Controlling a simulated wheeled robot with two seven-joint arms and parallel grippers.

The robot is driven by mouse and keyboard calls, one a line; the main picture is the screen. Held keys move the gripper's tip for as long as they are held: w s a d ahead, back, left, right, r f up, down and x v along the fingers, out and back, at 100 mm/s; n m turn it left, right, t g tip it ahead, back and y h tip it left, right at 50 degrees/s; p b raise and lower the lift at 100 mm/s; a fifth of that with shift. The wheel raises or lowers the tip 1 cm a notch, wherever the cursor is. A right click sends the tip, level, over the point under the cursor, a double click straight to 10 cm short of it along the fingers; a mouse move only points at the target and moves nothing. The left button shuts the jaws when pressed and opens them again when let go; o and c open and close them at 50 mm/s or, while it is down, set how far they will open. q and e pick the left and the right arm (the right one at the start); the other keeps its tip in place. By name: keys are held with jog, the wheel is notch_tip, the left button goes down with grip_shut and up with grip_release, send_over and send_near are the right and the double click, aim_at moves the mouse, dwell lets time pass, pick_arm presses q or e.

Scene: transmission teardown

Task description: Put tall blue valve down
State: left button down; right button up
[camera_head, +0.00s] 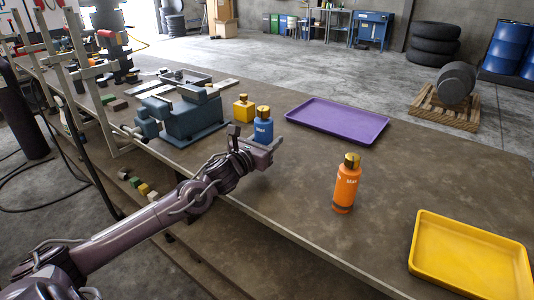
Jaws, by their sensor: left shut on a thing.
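The tall blue valve (263,132) is a blue bottle-like piece with a gold-brown cap, upright over the workbench near its front edge. My left gripper (256,144) is shut on it, with fingers around its lower part. The gripper hides the valve's base, so I cannot tell whether it touches the bench. My right gripper is not in view.
A blue-grey vise (185,117) and a small yellow valve (243,109) stand close by on the left. A purple tray (338,120) lies behind to the right. An orange valve (346,186) stands upright, and a yellow tray (470,262) lies front right. Bare bench (300,175) lies between.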

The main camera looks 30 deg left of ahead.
pick_arm(q)
jog(key=shift+f, duration=2.1)
jog(key=c, duration=1.2)
grip_release()
jog(key=shift+f, duration=0.35)
jog(key=o, duration=0.5)
jog(key=shift+r, duration=0.1)
jog(key=shift+c, duration=0.2)
